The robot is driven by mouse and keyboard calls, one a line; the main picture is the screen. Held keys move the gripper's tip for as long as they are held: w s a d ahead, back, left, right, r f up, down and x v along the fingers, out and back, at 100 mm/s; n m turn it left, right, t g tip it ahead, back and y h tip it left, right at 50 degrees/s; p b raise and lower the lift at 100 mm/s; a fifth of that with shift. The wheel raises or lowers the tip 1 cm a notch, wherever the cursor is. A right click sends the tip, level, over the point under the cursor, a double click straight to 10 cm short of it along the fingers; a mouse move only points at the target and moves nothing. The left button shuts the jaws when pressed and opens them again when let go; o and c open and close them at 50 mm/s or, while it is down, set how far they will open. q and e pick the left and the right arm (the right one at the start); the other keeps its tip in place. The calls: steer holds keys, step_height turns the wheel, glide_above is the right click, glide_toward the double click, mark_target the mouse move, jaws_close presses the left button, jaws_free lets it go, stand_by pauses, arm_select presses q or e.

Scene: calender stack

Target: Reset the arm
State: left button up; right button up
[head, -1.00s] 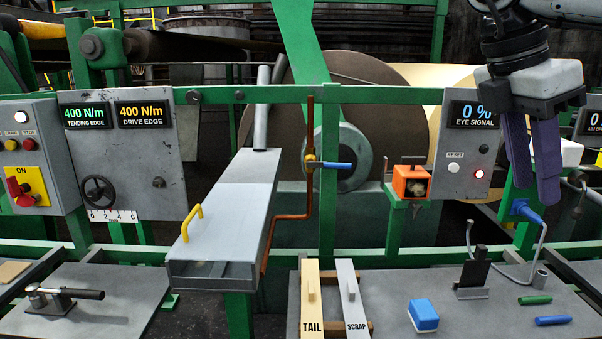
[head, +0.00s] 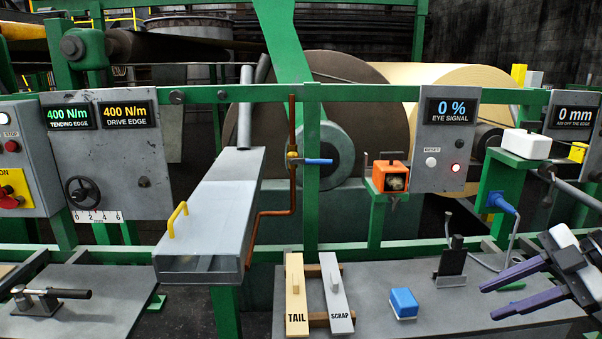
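My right gripper (head: 488,303) is at the lower right of the head view, low over the right end of the grey bench. Its two purple fingers point left and stand apart, with nothing between them. My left gripper is not in view.
The grey bench (head: 380,316) holds a TAIL board (head: 296,290), a SCRAP board (head: 335,295), a blue block (head: 403,303) and a black stand (head: 450,262). A long grey tray (head: 215,215) with a yellow handle (head: 174,218) juts out at centre-left. Green rails cross behind.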

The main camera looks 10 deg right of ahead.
steer(key=s+a+f+m+t+h, duration=0.15)
steer(key=s+f+m+t, duration=0.35)
steer(key=f, duration=0.7)
steer(key=s+a+f+m+t+h, duration=0.15)
steer(key=f+m+t+h, duration=0.35)
steer(key=f, duration=0.7)
steer(key=s+a+f+m+g, duration=0.2)
steer(key=s+a+f, duration=0.1)
steer(key=a, duration=0.4)
steer(key=s+a+f+m+g, duration=0.2)
steer(key=s+a+f, duration=0.2)
steer(key=a, duration=0.3)
steer(key=s+a+f+m+g, duration=0.1)
steer(key=s+a+f, duration=0.3)
steer(key=a, duration=0.4)
steer(key=shift+f+m+g+y, duration=0.45)
steer(key=shift+f+g, duration=0.1)
steer(key=shift+g, duration=0.15)
